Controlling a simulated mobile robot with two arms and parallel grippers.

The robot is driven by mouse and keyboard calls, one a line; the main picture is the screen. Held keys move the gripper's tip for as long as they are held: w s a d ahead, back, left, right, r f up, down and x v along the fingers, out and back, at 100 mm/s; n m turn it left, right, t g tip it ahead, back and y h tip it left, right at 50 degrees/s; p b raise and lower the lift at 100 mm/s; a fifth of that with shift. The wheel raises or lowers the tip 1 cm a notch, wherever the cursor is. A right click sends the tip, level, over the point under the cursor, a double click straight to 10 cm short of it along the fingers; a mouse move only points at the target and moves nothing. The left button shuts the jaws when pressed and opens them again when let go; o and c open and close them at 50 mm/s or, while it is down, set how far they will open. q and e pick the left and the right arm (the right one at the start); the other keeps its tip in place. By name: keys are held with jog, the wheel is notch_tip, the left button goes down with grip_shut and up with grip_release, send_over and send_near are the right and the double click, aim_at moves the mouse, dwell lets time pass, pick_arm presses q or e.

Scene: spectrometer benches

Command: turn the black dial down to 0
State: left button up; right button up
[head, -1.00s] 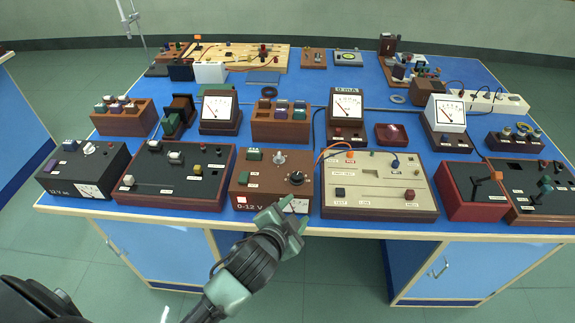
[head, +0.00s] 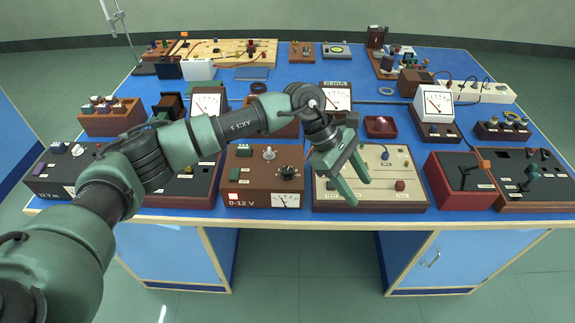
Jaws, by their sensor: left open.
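The black dial (head: 287,172) sits on the top of a brown wooden box labelled 0-12 V (head: 250,198), at the front middle of the bench in the head view. A small meter (head: 285,200) shows on the box's front face. I cannot read the dial's setting. My left gripper (head: 358,192) is open and empty, with its fingers pointing down over the beige panel (head: 375,198), to the right of the dial and apart from it. My left arm crosses above the boxes behind the dial. My right gripper is not in view.
A red box (head: 460,185) with a lever stands right of the beige panel. A dark box (head: 62,170) stands at the far left. Meters and wooden boxes fill the row behind, including a white-faced meter (head: 437,104). The blue bench's front edge (head: 320,222) is close.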

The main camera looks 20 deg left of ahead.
pick_arm(q)
jog(key=w+a+m+y, duration=0.1)
jog(key=w+a+y, duration=0.2)
jog(key=a, duration=0.5)
notch_tip(320, 180, up, 3)
jog(key=y, duration=0.4)
send_over(287, 170)
jog(key=shift+d+t, duration=0.1)
jog(key=shift+t, duration=0.2)
jog(key=shift+f, duration=0.25)
notch_tip(287, 170, down, 6)
jog(key=shift+f+p, duration=0.1)
jog(key=shift+p, duration=0.95)
jog(key=shift+f, duration=0.55)
jog(key=shift+c, duration=0.3)
grip_shut()
